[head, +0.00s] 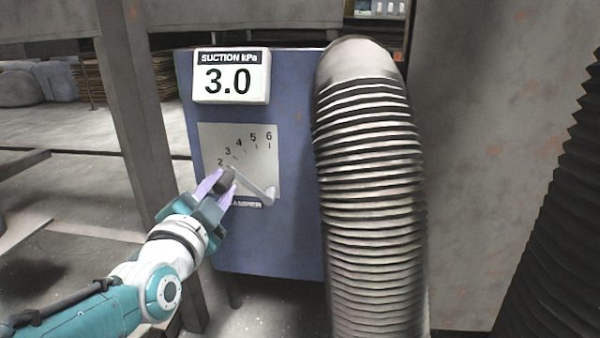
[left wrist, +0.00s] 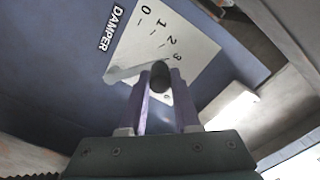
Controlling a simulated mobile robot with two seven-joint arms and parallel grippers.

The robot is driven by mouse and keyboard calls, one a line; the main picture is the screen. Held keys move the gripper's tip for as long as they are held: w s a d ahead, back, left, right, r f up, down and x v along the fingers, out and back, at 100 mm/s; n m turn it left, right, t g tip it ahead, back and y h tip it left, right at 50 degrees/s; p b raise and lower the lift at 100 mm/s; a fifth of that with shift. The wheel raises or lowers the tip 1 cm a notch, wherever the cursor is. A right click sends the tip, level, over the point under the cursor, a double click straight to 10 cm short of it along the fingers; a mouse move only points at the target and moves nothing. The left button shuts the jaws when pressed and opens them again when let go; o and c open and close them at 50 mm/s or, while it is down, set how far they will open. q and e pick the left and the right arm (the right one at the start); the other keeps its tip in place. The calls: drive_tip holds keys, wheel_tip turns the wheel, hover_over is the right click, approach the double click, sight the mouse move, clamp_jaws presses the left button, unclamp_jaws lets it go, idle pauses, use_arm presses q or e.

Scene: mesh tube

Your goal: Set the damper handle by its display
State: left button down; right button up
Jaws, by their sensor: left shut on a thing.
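The display (head: 231,82) is a white box labelled SUCTION kPa and reads 3.0. Below it is a pale scale plate (head: 262,165) with the numbers 2 to 6 readable in the head view. The damper handle (head: 256,186) is a light grey lever with a dark knob, slanting up and left from its pivot toward the 2 and 3 end. It also shows in the left wrist view (left wrist: 127,70). My left gripper (head: 222,181) is shut on the dark knob (left wrist: 160,77), one lilac finger on each side. It hides part of the plate and the DAMPER label.
The plate and display are on a blue panel (head: 290,235). A thick ribbed hose (head: 370,200) stands close to its right. A grey post (head: 140,90) rises at the left, and another dark ribbed hose (head: 555,240) is at the far right.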

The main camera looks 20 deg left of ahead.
use_arm(q)
drive_tip(key=shift+d+r+m, duration=0.2)
drive_tip(key=shift+d+m, duration=0.05)
drive_tip(key=shift+m, duration=0.15)
drive_tip(key=c, duration=0.6)
unclamp_jaws()
drive_tip(key=shift+s+p, duration=0.2)
drive_tip(key=shift+p, duration=0.2)
drive_tip(key=p+v, duration=0.5)
drive_tip(key=v, duration=0.4)
drive_tip(key=shift+s+d, duration=0.15)
drive_tip(key=shift+s, duration=0.1)
idle(1.2)
